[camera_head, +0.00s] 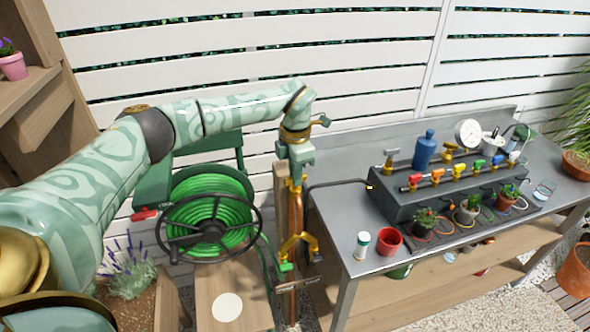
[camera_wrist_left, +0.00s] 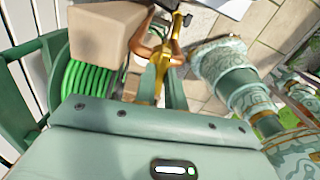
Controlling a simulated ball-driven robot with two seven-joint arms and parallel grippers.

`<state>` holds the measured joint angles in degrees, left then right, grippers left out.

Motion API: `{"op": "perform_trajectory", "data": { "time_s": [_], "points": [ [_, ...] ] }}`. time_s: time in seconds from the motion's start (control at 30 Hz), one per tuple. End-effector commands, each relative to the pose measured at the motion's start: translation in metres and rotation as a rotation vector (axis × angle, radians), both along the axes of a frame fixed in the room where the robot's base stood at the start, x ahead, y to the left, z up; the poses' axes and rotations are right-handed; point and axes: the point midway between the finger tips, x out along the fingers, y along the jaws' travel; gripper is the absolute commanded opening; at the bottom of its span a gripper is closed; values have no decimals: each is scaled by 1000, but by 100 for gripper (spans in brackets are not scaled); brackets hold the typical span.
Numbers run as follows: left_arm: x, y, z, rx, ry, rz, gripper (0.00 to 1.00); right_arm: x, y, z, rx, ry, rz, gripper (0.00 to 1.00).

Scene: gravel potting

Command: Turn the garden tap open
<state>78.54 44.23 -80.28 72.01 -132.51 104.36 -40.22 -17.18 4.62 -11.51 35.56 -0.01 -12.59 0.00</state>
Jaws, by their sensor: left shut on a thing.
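The garden tap is on a copper pipe (camera_head: 296,215) beside a wooden post (camera_head: 281,200). My left gripper (camera_head: 297,178) points down at the top of this pipe. It is shut on the tap's yellow handle, which shows between the fingers in the left wrist view (camera_wrist_left: 161,72). My fingers and hand hide part of the handle and the tap body, so how far it is turned cannot be told. A yellow forked fitting (camera_head: 298,244) sits lower on the pipe. My right gripper is not in view.
A green hose reel (camera_head: 212,215) with a black wheel stands just left of the post. A grey metal bench (camera_head: 345,225) stands to the right, with a valve manifold (camera_head: 400,205), a red cup (camera_head: 389,241) and small plants. A white slatted fence (camera_head: 360,60) closes the back.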

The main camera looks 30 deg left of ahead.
Motion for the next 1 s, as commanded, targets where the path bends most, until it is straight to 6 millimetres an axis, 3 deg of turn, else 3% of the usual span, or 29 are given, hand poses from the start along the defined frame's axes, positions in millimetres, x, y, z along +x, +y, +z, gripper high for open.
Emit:
{"op": "perform_trajectory", "data": {
  "time_s": [0.4, 1.0],
  "points": [
    [0, 0, 6, 0, 0, 357, 0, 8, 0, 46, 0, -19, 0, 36],
    [0, 0, 5, 0, -2, 926, 0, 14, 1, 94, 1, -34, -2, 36]
  ]
}}
